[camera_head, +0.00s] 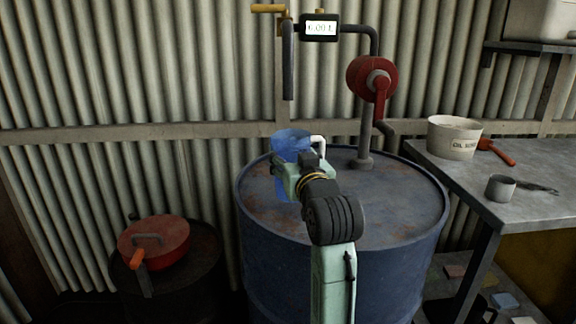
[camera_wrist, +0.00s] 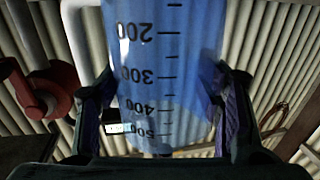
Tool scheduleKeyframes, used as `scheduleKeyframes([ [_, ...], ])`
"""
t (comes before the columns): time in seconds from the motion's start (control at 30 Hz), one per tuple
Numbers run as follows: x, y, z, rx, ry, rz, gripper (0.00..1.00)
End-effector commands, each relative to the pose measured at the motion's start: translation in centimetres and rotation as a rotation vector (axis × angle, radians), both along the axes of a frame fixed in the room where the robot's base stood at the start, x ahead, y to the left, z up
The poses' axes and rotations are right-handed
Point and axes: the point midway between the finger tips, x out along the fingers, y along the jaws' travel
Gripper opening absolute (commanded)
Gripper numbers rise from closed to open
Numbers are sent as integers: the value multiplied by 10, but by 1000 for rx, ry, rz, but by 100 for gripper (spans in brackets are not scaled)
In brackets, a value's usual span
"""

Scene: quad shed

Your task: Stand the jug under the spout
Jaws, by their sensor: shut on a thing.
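A translucent blue jug (camera_head: 291,143) with a white handle is in my gripper (camera_head: 291,168) above the blue drum's top (camera_head: 400,205). In the wrist view the graduated jug (camera_wrist: 160,50) fills the space between the two fingers of my gripper (camera_wrist: 163,115), and its numbers appear upside down. The dark spout (camera_head: 288,75) hangs down from the brass-handled valve. In the head view its lower end is above the jug's mouth, with a clear gap. My gripper partly hides the jug's lower part, so I cannot tell whether its base touches the drum.
A meter (camera_head: 320,27) and a red hand pump (camera_head: 372,78) are on the pipework above the drum. A bench (camera_head: 470,185) at right holds a white tub (camera_head: 454,137) and a small grey cup (camera_head: 501,188). A red-lidded pan (camera_head: 154,242) sits on a dark drum at left.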

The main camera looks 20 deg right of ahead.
Motion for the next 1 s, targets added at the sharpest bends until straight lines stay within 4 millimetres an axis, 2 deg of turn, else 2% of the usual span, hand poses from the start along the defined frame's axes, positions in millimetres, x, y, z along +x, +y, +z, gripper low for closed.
scheduleKeyframes([
  [0.1, 14, 5, 0, 0, 0, 0, 32],
  [0.2, 18, 6, -4, 0, 1, -1, 32],
  [0.47, 17, 6, -34, 1, 1, -2, 32],
  [0.93, 17, 6, -42, 1, -1, -1, 32],
  [0.97, 17, 6, -42, 0, 0, -1, 62],
  [1.0, 17, 6, -41, 0, 0, -1, 65],
])
